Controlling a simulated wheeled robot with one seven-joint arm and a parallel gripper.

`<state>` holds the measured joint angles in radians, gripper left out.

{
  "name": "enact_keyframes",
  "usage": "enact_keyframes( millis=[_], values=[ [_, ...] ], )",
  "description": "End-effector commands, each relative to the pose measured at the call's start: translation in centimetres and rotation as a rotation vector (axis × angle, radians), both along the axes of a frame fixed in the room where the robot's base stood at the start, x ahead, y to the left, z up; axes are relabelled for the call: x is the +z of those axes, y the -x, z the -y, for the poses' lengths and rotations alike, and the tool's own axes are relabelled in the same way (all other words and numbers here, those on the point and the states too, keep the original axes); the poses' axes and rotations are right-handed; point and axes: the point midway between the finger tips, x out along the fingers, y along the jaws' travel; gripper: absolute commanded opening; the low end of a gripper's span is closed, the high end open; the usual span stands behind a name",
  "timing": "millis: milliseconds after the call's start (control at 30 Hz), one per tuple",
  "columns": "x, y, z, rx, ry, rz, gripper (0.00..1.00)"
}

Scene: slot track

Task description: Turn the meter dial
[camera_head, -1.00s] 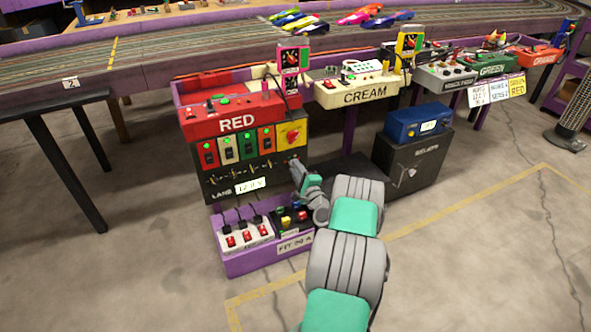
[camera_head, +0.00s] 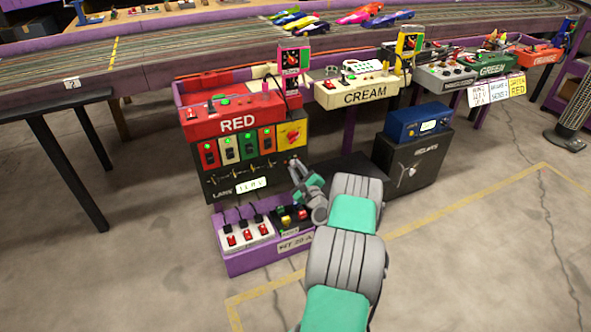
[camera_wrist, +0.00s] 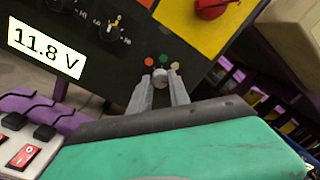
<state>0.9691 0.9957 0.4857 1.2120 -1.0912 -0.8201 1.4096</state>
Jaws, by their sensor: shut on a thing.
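The black lane panel (camera_head: 218,186) is under the RED control box. It also fills the upper part of the wrist view (camera_wrist: 92,52). A small pale grey knob (camera_wrist: 160,77), apparently the meter dial, sits low on this panel below orange, green and yellow dots. My gripper (camera_wrist: 160,86) is shut on this knob, one finger on each side. In the head view my gripper (camera_head: 295,165) is at the panel's right side, and the knob is hidden there. The white meter display (camera_wrist: 45,53) reads 11.8 V.
Other black knobs with pointers (camera_wrist: 113,30) and a red knob on a yellow plate (camera_wrist: 210,6) are above my fingers. A purple tray (camera_head: 240,262) with red switches stands below. A dark cabinet (camera_head: 412,165) with a blue box (camera_head: 418,122) stands to the right.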

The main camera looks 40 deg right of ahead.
Motion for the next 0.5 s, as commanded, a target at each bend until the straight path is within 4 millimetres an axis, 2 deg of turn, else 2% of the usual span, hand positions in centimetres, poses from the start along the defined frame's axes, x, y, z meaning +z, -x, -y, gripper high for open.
enact_keyframes(
  millis=[233, 267, 500],
  values=[
    [0.23, -0.27, -0.24, 0.008, 0.001, 0.003, 0.0],
    [0.23, -0.27, -0.24, 0.008, 0.001, 0.003, 0.23],
    [0.12, 0.09, 0.19, -0.001, 0.001, 0.001, 0.43]
  ],
)
